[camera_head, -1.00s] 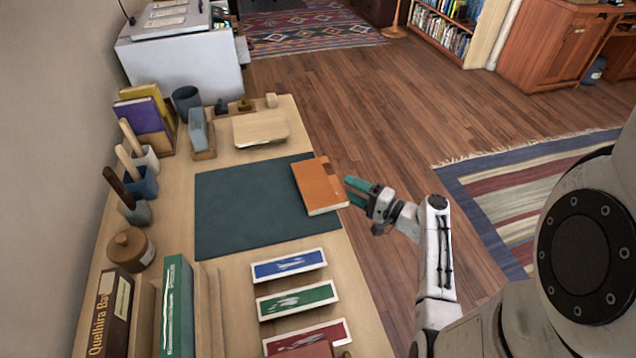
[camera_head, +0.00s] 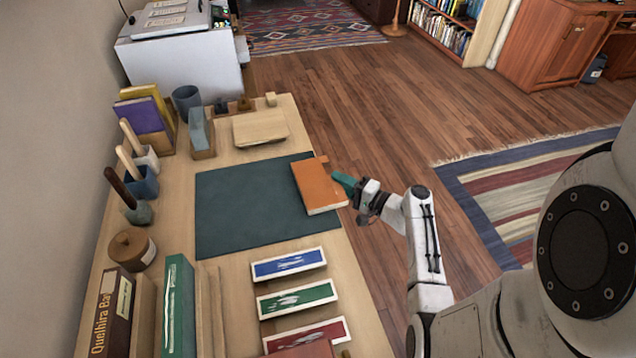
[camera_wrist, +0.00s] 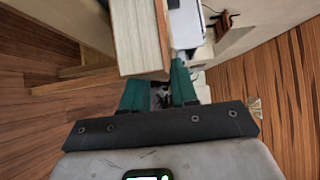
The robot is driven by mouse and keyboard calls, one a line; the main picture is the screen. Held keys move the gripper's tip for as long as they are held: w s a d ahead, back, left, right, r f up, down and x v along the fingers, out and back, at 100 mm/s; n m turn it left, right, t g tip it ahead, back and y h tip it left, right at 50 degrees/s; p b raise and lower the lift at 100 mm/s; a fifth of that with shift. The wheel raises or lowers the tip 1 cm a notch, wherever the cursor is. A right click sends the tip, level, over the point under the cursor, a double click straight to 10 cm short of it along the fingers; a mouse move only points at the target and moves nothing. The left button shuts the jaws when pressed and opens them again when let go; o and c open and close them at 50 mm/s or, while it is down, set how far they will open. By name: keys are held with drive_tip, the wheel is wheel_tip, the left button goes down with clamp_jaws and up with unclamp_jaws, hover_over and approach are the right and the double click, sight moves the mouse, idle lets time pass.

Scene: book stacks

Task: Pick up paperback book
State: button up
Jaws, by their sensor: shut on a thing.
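The orange paperback book (camera_head: 320,188) lies flat at the right edge of the dark green desk mat (camera_head: 240,210), with its right side at the desk's edge. My gripper (camera_head: 345,183) is at the book's right edge, its teal fingers shut on that edge. In the wrist view the book's pale page block and thin orange cover (camera_wrist: 140,38) are at the top, at my teal fingers (camera_wrist: 160,85). The fingertips are partly hidden by the book there.
Blue, green and red trays (camera_head: 296,298) are in front of the mat. A wooden block (camera_head: 260,127) lies behind it, with cups of tools (camera_head: 140,185) and upright books (camera_head: 145,115) to the left. Open floor is right of the desk.

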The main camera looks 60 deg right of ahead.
clamp_jaws()
drive_tip(key=shift+r, duration=0.15)
drive_tip(key=s+a+r, duration=0.3)
drive_tip(key=s+r, duration=0.9)
drive_tip(key=s, duration=0.1)
drive_tip(key=shift+s+r, duration=0.35)
drive_tip(key=shift+r, duration=0.05)
